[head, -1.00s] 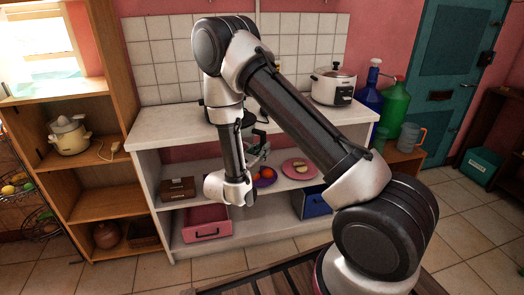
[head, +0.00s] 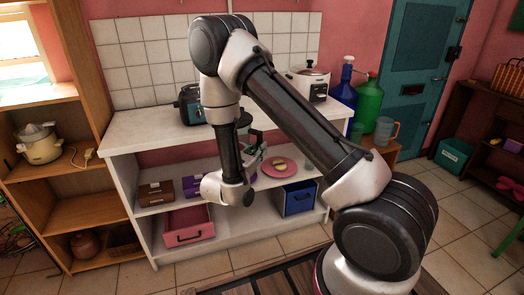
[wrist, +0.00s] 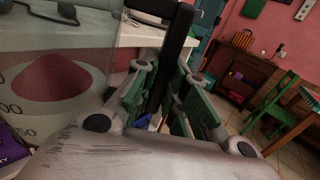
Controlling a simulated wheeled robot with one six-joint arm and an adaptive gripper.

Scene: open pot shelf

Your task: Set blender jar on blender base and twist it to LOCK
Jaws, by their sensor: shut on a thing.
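The clear blender jar (wrist: 60,85) fills the left of the wrist view, with measure marks and something dark red showing in or through it. Its black handle (wrist: 170,60) stands between the green fingers of my gripper (wrist: 165,105), which is shut on it. In the head view my gripper (head: 252,142) is in front of the white shelf unit, partly behind my arm; the jar is hard to make out there. A dark teal appliance (head: 190,104) stands on the counter, partly behind my arm. I cannot tell whether it is the blender base.
The white counter (head: 140,130) has bare room at its left; a white cooker (head: 310,80) stands at its right. Below are a pink plate (head: 279,167), a brown box (head: 156,192), a pink drawer (head: 188,225) and a blue bin (head: 296,198). Blue and green bottles stand right.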

